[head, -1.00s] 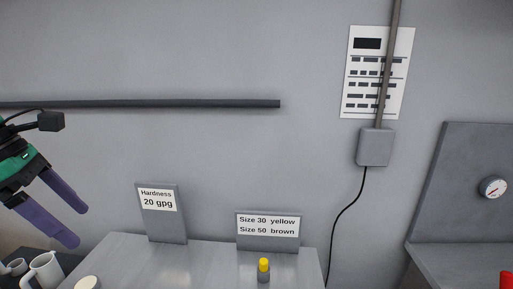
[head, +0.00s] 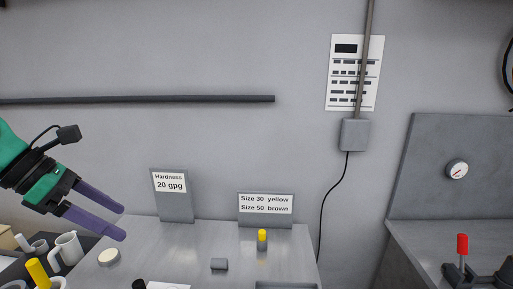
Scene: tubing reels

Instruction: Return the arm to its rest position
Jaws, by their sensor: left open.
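My left gripper (head: 123,223) comes in from the left with its two purple fingers apart and nothing between them. It is in the air over the left part of the grey metal table (head: 195,240), above a round cream disc (head: 109,257). My right gripper is not in view.
A "Hardness 20 gpg" sign (head: 172,196) and a "Size 30 yellow, Size 50 brown" sign (head: 265,210) stand at the table's back. A yellow-topped piece (head: 262,240) and a small grey block (head: 219,264) stand in front. A white jug (head: 67,250) is left; a red-handled lever (head: 462,245) is right.

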